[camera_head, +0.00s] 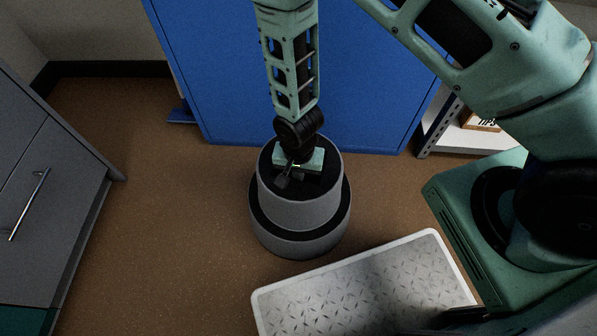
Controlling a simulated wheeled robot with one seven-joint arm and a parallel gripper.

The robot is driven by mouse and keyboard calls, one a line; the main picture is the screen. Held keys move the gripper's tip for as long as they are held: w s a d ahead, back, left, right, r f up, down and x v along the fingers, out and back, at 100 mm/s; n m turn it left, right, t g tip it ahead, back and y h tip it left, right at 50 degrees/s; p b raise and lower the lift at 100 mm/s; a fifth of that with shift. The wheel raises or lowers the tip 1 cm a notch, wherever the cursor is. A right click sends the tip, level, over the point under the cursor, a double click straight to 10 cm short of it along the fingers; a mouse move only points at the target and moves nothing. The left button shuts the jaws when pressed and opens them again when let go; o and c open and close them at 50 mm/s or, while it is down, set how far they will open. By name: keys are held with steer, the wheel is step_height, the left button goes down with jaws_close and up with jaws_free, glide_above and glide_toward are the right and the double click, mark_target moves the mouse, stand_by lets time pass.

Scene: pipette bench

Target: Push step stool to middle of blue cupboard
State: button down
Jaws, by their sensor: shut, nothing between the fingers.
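The step stool (297,240) is a round, grey, two-tier stool with black bands and a black top, standing upright on the brown floor. It is in front of the blue cupboard (215,75), close to its lower front and near the middle of its width. My gripper (284,182) points down at the stool's black top, with its fingers shut and empty. The gripper is over or on the top surface; I cannot tell whether it touches. My arm hides part of the cupboard's front and some of the stool's top.
A grey cabinet (45,170) with a bar handle stands at the left. A white shelf unit (455,137) is right of the cupboard. My base with its textured light plate fills the lower right. Brown floor (170,230) is clear left of the stool.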

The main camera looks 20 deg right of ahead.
mark_target(295, 190)
steer(key=s, duration=0.1)
steer(key=s+a+p, duration=0.2)
steer(key=shift+s+r, duration=0.2)
steer(key=shift+s, duration=0.1)
steer(key=shift+s+f, duration=0.2)
